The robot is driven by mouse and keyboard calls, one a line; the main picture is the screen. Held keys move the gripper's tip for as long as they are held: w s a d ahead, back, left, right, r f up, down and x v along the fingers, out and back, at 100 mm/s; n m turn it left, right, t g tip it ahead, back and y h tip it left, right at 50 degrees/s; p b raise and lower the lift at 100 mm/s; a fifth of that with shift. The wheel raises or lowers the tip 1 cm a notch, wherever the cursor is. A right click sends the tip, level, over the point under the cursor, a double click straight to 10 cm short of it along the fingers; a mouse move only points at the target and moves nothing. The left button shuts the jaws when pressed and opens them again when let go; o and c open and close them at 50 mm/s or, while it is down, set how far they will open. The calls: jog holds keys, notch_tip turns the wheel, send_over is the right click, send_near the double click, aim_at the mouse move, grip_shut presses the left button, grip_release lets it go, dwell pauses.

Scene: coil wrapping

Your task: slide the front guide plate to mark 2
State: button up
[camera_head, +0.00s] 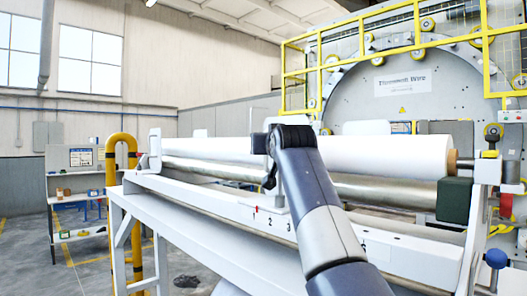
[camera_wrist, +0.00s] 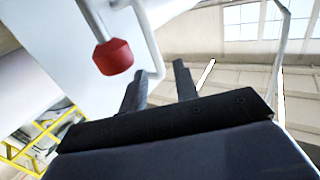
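The white front guide plate (camera_wrist: 65,40) fills the upper left of the wrist view, with a red knob (camera_wrist: 113,57) and a bent white handle (camera_wrist: 152,45). My gripper (camera_wrist: 160,72) is open, its two dark fingers apart. The handle's lower bend shows between and just beyond the fingertips; I cannot tell if they touch it. In the head view my gripper (camera_head: 270,178) is at the plate, above the front rail (camera_head: 220,204), and my arm hides most of the plate. A small red pointer is by mark 1 (camera_head: 256,212); mark 2 (camera_head: 271,218) is just right of it.
A white roll (camera_head: 390,154) lies above metal rollers behind the rail. A dark green block (camera_head: 454,200) is at the right end. A yellow post (camera_head: 122,150) and a shelf (camera_head: 80,235) stand at left. The rail right of mark 3 is partly behind my arm.

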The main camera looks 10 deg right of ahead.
jog(key=s+b, duration=0.2)
jog(key=s, duration=0.6)
jog(key=shift+a+b, duration=0.3)
jog(key=shift+a, duration=0.1)
jog(key=shift+w, duration=0.1)
